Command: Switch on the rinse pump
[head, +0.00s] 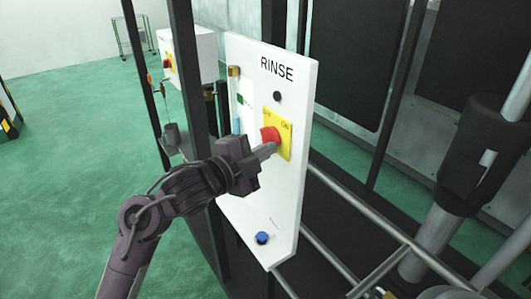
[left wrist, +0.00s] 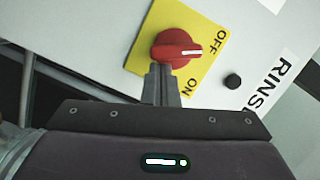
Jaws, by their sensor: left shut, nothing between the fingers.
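The rinse panel (head: 290,195) is a white upright board marked RINSE. A red rotary knob (head: 269,135) sits on its yellow plate (head: 284,148), labelled OFF and ON. In the left wrist view the knob (left wrist: 176,48) has a white mark pointing right, between the two labels and nearer OFF. My left gripper (head: 272,149) is shut and empty, with its tips at the knob. In the left wrist view its fingertips (left wrist: 161,72) overlap the knob's lower edge; I cannot tell if they touch. My right gripper is not in view.
A black button (head: 277,96) is above the yellow plate and a blue knob (head: 262,238) is low on the panel. A dark post (head: 190,60) stands left of the panel. Metal rails (head: 385,265) run at lower right. Green floor (head: 60,180) is open at left.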

